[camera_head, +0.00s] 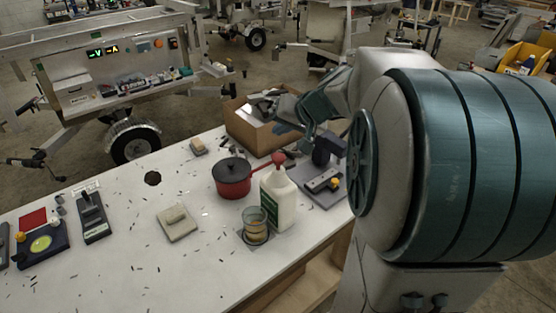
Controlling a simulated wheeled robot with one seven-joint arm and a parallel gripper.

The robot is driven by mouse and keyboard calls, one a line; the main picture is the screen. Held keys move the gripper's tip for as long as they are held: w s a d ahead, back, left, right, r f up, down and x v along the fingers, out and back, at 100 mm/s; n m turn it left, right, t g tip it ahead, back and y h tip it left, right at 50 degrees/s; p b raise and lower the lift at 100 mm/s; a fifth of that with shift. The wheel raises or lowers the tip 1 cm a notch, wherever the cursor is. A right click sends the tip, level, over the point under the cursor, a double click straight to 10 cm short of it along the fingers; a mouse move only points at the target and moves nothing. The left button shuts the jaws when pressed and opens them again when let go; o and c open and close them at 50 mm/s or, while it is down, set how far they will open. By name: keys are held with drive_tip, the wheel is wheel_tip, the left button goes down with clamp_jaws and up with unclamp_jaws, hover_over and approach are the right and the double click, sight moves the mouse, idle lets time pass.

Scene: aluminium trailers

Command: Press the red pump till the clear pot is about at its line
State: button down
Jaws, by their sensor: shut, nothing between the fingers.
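A white bottle (280,202) with a green label stands upright near the front edge of the white table. Its red pump (278,158) is on top. A clear pot (255,227) stands just left of the bottle on a dark square. It holds some amber-brown liquid; its line is too small to make out. My gripper (276,126) is shut and empty, above and behind the red pump and apart from it in the picture. My arm reaches in from the right.
A red saucepan (232,180) with a dark lid sits left of the bottle, its handle passing behind the pump. A cardboard box (243,131) stands behind. A grey device (322,184) lies to the right, a beige block (177,222) to the left. The table's front left is mostly clear.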

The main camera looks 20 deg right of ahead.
drive_tip(key=b, duration=0.3)
hover_over(278, 156)
drive_tip(key=s, duration=0.1)
drive_tip(key=f, duration=0.4)
drive_tip(key=shift+d, duration=0.25)
drive_tip(key=shift+f+b, duration=0.35)
drive_tip(key=shift+f, duration=0.1)
drive_tip(key=shift+f, duration=0.1)
idle(0.9)
drive_tip(key=shift+f+b, duration=0.3)
drive_tip(key=shift+b, duration=0.4)
drive_tip(key=shift+s+f+b, duration=0.1)
drive_tip(key=shift+f+b, duration=1)
drive_tip(key=shift+b, duration=0.1)
idle(0.8)
drive_tip(key=shift+r, duration=0.1)
drive_tip(key=shift+r+p, duration=0.95)
drive_tip(key=shift+r, duration=0.45)
drive_tip(key=shift+r+p, duration=1.55)
drive_tip(key=shift+r, duration=1)
